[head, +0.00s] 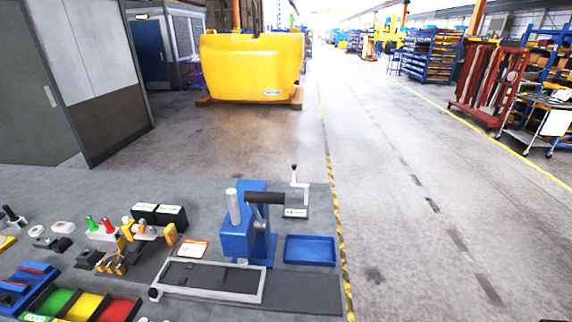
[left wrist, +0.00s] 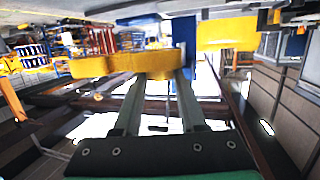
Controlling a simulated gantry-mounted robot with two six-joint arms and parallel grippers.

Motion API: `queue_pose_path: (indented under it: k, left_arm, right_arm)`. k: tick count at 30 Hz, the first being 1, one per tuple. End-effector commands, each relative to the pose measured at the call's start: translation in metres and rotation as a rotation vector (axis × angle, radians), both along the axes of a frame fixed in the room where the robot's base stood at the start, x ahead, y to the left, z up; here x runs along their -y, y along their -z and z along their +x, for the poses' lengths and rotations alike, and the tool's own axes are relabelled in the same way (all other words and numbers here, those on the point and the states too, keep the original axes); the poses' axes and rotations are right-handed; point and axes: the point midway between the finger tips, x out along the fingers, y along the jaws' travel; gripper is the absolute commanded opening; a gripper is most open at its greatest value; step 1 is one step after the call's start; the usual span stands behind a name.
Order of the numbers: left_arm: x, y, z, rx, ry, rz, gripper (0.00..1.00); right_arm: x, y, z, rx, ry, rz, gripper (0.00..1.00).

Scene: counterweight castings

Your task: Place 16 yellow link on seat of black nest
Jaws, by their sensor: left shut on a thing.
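My left gripper (left wrist: 160,84) shows in the left wrist view, its two grey-green fingers shut on a yellow link (left wrist: 110,66). The link lies across the fingertips and reaches out to the left, with a rounded lobe at that end. Any number on it cannot be read. The link is held up clear of the bench, with the hall behind it. In the head view neither gripper shows. Small black blocks (head: 88,259) and (head: 61,244) stand at the left of the bench; I cannot tell which black part is the nest or see its seat.
A blue press (head: 238,238) with a black-handled lever stands mid-bench, with a blue tray (head: 310,250) to its right. A grey frame (head: 215,294) lies in front. Brass-yellow parts (head: 112,262), black boxes (head: 158,214) and coloured bins (head: 85,305) crowd the left.

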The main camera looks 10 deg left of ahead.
Motion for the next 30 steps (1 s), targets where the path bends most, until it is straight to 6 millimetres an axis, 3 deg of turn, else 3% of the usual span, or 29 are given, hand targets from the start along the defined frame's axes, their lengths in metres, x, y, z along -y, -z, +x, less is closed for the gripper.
queue_pose_path:
  k: [4, 9, 14, 20, 21, 30]
  left_arm:
    - [0.024, 0.021, -0.008, -0.004, 0.046, -0.003, 0.0]
    - [0.021, 0.039, -0.011, 0.002, -0.033, 0.0, 0.0]
    - [0.007, 0.037, -0.01, 0.006, -0.117, 0.001, 0.0]
    - [-0.009, 0.021, -0.005, 0.011, -0.224, 0.0, 0.0]
    - [-0.01, -0.008, -0.004, 0.007, -0.225, -0.003, 0.0]
    - [-0.01, -0.102, 0.004, 0.006, -0.226, -0.003, 0.0]
  right_arm:
    - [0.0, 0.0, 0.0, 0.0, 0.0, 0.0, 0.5]
    - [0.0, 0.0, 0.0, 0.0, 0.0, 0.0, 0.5]
    - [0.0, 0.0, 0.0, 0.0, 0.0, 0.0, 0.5]
    - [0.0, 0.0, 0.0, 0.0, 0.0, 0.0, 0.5]
    - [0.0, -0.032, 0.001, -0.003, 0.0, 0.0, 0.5]
    - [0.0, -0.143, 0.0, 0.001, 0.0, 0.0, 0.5]
